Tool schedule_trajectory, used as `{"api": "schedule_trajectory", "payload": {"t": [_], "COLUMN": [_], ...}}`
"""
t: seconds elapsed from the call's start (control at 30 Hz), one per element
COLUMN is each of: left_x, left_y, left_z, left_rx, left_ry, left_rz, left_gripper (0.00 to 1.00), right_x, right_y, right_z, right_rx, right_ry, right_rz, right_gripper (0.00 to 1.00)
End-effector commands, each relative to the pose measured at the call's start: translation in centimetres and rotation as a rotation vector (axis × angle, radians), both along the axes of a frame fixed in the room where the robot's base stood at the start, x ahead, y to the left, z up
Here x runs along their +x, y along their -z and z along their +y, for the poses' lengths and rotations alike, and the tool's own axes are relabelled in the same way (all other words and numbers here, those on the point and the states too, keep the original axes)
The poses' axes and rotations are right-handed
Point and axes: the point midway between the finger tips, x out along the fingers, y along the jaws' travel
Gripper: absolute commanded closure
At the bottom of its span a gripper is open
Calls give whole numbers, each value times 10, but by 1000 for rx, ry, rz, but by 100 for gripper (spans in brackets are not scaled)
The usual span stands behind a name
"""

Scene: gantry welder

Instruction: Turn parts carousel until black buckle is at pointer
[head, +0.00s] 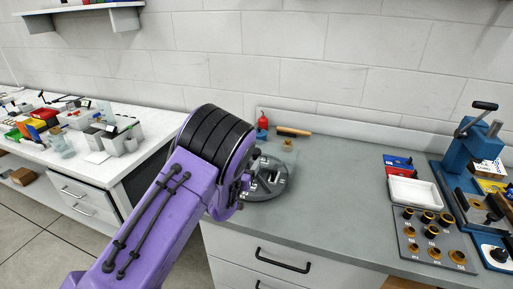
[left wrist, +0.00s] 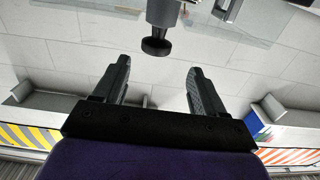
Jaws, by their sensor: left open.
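The parts carousel (head: 268,186) is a round grey turntable on the bench, partly hidden behind my purple left arm. Small dark and light parts sit on it, but I cannot tell which is the black buckle. I cannot make out the pointer. In the head view my left gripper is hidden behind its own arm, close to the carousel. In the left wrist view my left gripper (left wrist: 158,72) is open, with nothing between its fingers. A black round knob (left wrist: 156,46) on a grey post shows just beyond the fingertips. My right gripper is not in view.
A white tray (head: 413,192), a board of round parts (head: 407,250) and a blue press (head: 468,150) stand right. The bench middle is clear.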

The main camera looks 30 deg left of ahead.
Motion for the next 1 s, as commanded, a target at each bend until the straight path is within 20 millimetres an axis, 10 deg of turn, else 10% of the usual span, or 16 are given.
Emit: {"api": "schedule_trajectory", "payload": {"t": [0.3, 0.7, 0.9, 1.0], "left_x": [66, 77, 77, 77], "left_y": [-2, 0, 0, 0], "left_z": [11, 16, 16, 16], "left_rx": [-2, -1, -1, -1], "left_ry": [6, 2, 2, 3], "left_rz": [0, 1, 1, 1], "left_gripper": [29, 29, 94, 100], "right_x": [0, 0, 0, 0], "right_y": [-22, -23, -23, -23], "right_z": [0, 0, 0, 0], "right_rx": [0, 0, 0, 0], "right_ry": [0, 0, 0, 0], "right_rz": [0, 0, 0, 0], "right_gripper": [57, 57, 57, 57]}}
